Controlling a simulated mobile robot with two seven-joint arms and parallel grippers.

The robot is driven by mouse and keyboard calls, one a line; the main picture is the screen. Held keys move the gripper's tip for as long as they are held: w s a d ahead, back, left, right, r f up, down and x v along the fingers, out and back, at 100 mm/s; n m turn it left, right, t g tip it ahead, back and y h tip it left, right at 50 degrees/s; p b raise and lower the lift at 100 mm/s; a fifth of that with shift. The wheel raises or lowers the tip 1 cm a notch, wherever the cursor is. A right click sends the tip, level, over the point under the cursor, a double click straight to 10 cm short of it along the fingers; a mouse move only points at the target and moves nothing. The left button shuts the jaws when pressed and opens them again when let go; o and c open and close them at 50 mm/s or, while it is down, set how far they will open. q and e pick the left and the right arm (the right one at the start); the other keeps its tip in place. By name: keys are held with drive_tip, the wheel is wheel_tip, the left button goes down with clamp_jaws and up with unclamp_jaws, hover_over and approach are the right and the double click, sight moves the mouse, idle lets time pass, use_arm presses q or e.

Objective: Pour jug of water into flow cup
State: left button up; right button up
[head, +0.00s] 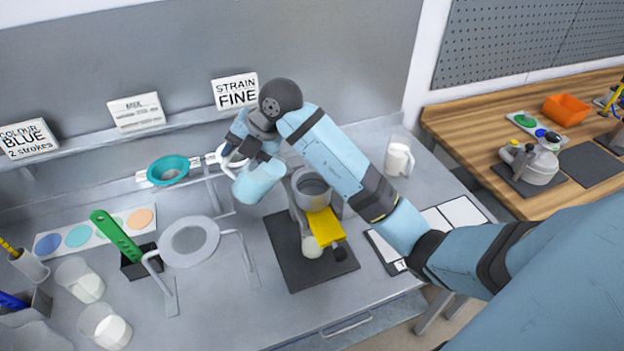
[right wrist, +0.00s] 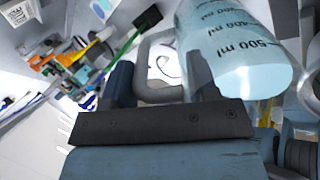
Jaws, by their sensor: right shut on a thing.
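A clear, blue-tinted jug (head: 257,181) is in the air just left of the flow cup, tilted. In the right wrist view the jug (right wrist: 235,50) shows volume marks up to 500 ml, and its grey handle (right wrist: 150,65) lies between my fingers. My right gripper (head: 240,152) is shut on that handle. The flow cup (head: 312,188) is a grey metal cup on a stand with a yellow lever (head: 325,227), over a dark mat. No stream shows between jug and cup, and I cannot tell the water level. My left gripper is out of view.
A ring stand (head: 190,242), a teal strainer (head: 168,171) and a green-handled tool (head: 115,236) stand to the left. Several clear beakers (head: 80,281) are at the lower left.

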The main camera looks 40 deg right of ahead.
drive_tip(key=shift+d, duration=0.1)
drive_tip(key=shift+d+r, duration=0.1)
drive_tip(key=shift+d, duration=0.15)
drive_tip(key=shift+s+r+y, duration=0.15)
drive_tip(key=shift+s+y, duration=0.1)
drive_tip(key=shift+y, duration=0.05)
drive_tip(key=shift+a, duration=0.1)
